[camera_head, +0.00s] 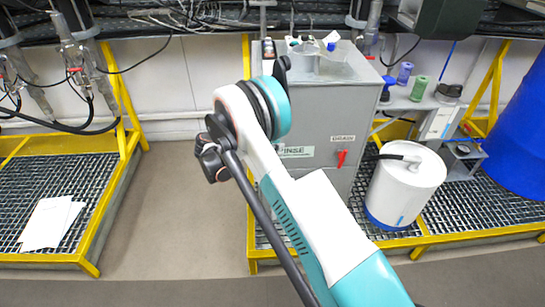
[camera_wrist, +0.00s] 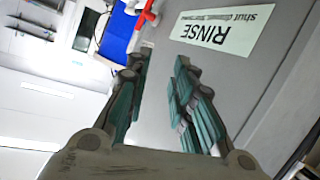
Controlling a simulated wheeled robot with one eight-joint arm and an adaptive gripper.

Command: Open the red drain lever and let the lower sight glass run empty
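The red drain lever (camera_head: 341,157) is on the front of the grey cabinet (camera_head: 316,105), just below a sign reading DRAIN (camera_head: 342,139). A red piece that looks like this lever (camera_wrist: 147,14) shows at the top of the wrist view, beyond the fingertips. My gripper (camera_wrist: 160,72) is open and empty, its two fingers apart in front of the grey cabinet face. It is not touching the red piece. In the head view my gripper is hidden behind my arm. I cannot make out the lower sight glass in either view.
A RINSE sign (camera_head: 296,152) is on the cabinet and shows inverted in the wrist view (camera_wrist: 222,32). A white drum (camera_head: 405,190) with a black hose stands right of the cabinet. A large blue drum (camera_head: 515,130) is farther right. Yellow frames (camera_head: 125,100) border the gratings. Open floor lies at left.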

